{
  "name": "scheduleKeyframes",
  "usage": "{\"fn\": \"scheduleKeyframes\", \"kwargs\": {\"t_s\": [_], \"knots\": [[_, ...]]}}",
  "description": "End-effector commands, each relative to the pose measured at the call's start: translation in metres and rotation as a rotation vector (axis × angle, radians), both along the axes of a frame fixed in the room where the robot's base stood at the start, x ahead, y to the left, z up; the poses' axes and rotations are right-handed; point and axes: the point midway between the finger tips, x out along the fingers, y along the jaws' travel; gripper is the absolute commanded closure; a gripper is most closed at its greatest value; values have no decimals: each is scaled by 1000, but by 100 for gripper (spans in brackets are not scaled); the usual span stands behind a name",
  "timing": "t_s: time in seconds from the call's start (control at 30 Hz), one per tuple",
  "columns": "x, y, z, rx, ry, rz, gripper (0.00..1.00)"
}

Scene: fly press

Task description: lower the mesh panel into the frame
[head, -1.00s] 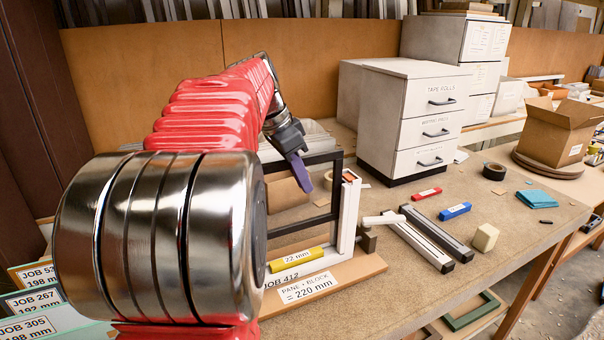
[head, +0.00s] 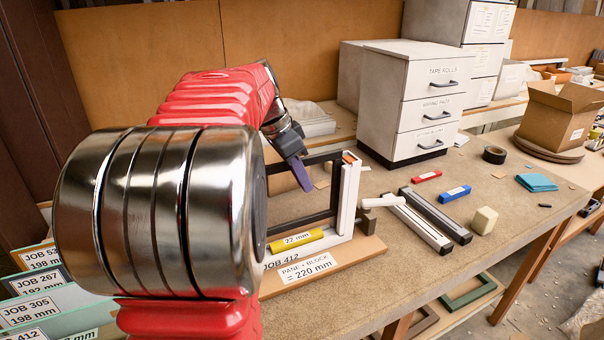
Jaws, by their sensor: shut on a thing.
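The mesh panel (head: 334,190) shows as an upright dark rectangular border; I cannot make out any mesh in it. My gripper (head: 301,176), with purple fingers, is shut on its top edge. The white frame (head: 349,197) stands upright on a wooden board. Its right side stands close beside the panel's right side. The panel's top right corner is about level with the top of that side. The yellow 22 mm block (head: 296,240) lies along the frame's bottom, below the panel's lower bar. The left side of panel and frame is hidden behind my arm.
Two long bars (head: 436,220), a cream block (head: 483,221), a blue block (head: 455,193) and a red block (head: 427,175) lie to the right. A drawer cabinet (head: 403,105) stands behind. The board bears a label, "pane + block = 220 mm" (head: 306,268).

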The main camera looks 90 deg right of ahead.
Motion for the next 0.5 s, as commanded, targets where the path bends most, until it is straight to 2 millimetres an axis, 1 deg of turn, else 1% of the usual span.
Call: {"fn": "scheduleKeyframes", "kwargs": {"t_s": [0.5], "knots": [[0, 0, -26, 0, 0, 0, 100]]}}
